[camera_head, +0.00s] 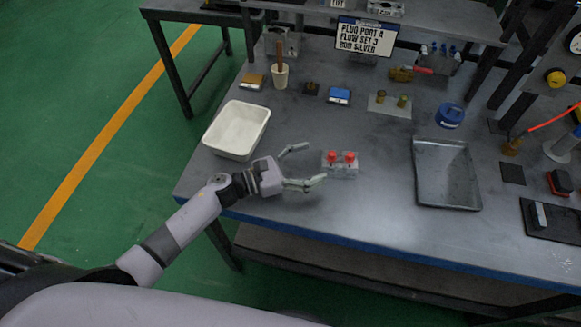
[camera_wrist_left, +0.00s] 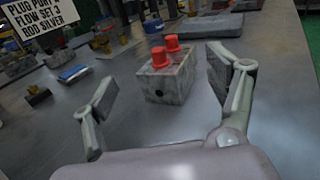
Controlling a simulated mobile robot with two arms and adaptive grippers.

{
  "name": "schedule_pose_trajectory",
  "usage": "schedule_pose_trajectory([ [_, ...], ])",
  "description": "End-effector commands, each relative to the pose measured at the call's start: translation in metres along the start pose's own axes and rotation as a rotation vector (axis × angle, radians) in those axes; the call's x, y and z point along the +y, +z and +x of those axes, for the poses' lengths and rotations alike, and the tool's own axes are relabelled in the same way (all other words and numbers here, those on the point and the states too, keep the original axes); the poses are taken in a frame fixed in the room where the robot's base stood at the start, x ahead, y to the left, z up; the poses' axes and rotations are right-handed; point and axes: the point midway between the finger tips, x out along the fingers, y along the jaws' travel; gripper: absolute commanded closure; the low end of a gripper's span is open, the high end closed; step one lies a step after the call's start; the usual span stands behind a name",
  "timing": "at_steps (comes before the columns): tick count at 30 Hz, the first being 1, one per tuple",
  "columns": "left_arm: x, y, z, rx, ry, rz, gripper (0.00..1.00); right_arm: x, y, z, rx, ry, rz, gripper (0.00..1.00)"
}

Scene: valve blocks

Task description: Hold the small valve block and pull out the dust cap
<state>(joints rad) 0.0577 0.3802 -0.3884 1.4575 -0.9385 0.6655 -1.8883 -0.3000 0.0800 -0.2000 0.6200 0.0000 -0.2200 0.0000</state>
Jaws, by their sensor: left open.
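The small valve block (camera_head: 341,170) is a grey block on the table with two red dust caps (camera_head: 349,156) standing on its top. In the left wrist view the block (camera_wrist_left: 168,83) sits ahead, between and beyond the fingers, with a dark round port on its near face. The red caps (camera_wrist_left: 160,56) stand upright side by side on it. My left gripper (camera_head: 308,164) is open and empty, just left of the block, with its fingers pointing toward it. I see no contact between fingers and block. My right gripper is not in view.
A sign (camera_head: 366,37), a wooden-handled cup (camera_head: 280,76), a blue round item (camera_head: 450,116) and small parts stand farther back.

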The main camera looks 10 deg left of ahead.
Motion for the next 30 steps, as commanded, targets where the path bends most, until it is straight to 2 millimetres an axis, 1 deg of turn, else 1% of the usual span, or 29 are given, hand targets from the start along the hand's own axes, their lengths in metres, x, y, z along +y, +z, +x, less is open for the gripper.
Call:
schedule_pose_trajectory([
  [1, 0.001, 0.001, 0.01, -0.001, 0.0, 0.0, 0.2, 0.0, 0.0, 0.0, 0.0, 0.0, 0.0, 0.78],
  [3, 0.0, 0.001, 0.019, -0.001, 0.0, -0.001, 0.2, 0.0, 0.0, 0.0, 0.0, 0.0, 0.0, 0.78],
  [7, 0.0, 0.0, 0.033, -0.001, 0.0, -0.002, 0.2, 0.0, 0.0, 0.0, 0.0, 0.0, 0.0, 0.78],
  [12, 0.001, 0.0, 0.039, 0.001, 0.001, -0.001, 0.2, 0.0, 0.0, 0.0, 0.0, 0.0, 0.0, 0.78],
  [19, 0.0, 0.0, 0.04, 0.001, 0.001, -0.001, 0.2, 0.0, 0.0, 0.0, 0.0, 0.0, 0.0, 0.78],
  [30, 0.0, 0.0, 0.039, 0.001, 0.001, -0.002, 0.44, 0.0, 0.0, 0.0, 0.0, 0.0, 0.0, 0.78],
])
